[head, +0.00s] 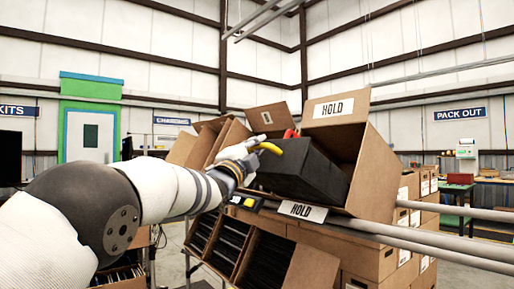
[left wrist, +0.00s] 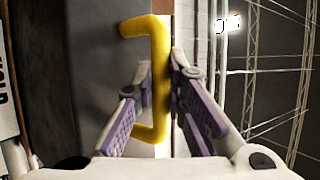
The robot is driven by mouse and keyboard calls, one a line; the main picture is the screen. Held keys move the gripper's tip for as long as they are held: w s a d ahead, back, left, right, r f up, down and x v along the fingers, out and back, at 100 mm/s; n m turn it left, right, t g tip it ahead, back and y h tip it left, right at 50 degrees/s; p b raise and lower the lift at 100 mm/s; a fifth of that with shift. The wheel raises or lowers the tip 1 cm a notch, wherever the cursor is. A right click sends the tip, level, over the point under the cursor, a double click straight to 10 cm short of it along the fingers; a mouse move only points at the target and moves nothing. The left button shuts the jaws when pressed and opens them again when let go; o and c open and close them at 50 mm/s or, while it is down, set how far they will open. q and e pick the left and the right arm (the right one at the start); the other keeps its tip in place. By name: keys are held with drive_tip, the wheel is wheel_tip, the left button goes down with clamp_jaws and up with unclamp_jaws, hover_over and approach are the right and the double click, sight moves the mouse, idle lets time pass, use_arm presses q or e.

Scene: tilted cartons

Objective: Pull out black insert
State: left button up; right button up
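The black insert (head: 308,172) is a dark box lying tilted in the open mouth of the cardboard carton marked HOLD (head: 376,178). A yellow handle (head: 290,146) is on it. In the left wrist view the yellow handle (left wrist: 160,50) stands upright against the dark face of the insert (left wrist: 88,55). My left gripper (head: 258,146) is at the handle; in the left wrist view its fingertips (left wrist: 161,82) close in on both sides of the bar, with no clear gap. My right gripper is in neither view.
Rails (head: 440,247) run below the carton towards the right. An open box of dark dividers (head: 262,258) sits below the insert. More open cartons (head: 205,143) stand behind my left gripper. Stacked boxes (head: 408,200) are at the right.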

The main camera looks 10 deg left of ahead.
use_arm(q)
drive_tip(key=shift+o, duration=0.8)
drive_tip(key=shift+a+r, duration=0.3)
drive_tip(key=shift+r, duration=0.1)
drive_tip(key=shift+f, duration=0.1)
drive_tip(key=shift+d+f, duration=0.15)
drive_tip(key=shift+s+f, duration=0.15)
drive_tip(key=shift+s, duration=0.1)
drive_tip(key=v, duration=1.1)
drive_tip(key=shift+s, duration=0.25)
drive_tip(key=shift+f, duration=0.15)
